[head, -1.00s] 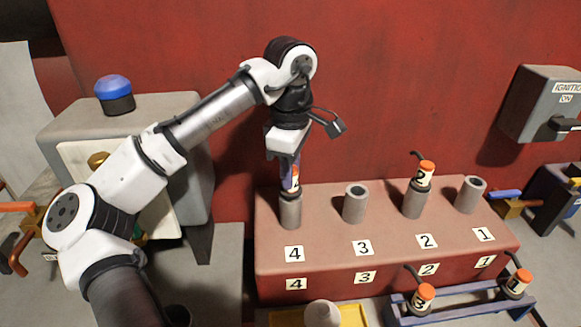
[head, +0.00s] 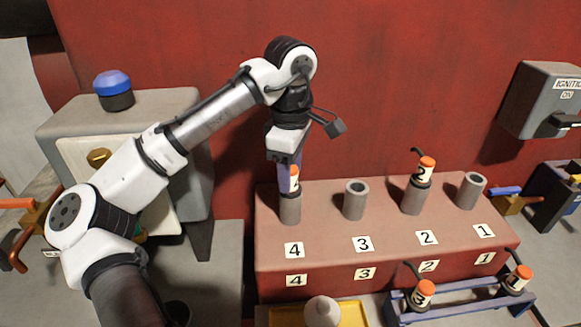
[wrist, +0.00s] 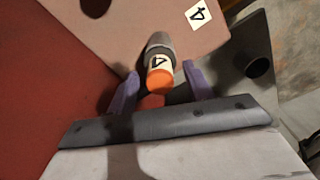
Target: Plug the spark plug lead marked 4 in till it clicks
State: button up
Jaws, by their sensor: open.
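The lead marked 4 (head: 294,180), with an orange cap and a cream label, stands upright in the grey post (head: 290,208) behind the label 4. Its lower part is down inside the post; I cannot tell how deep it sits. In the wrist view the lead (wrist: 158,66) stands between the two purple fingers of my gripper (wrist: 160,90), with a gap on each side. My gripper (head: 289,178) is open around the lead in the head view, pointing down. The near finger partly hides the lead there.
Posts 3 (head: 356,200) and 1 (head: 471,190) are empty. Lead 2 (head: 424,172) stands in its post. Leads 3 (head: 423,293) and 1 (head: 518,280) rest in a blue rack (head: 462,303). A yellow tray (head: 350,314) lies in front. An ignition box (head: 545,100) is at right.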

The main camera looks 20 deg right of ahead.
jog(key=shift+r, duration=0.1)
notch_tip(320, 180, up, 14)
jog(key=shift+f, duration=0.2)
dwell(0.7)
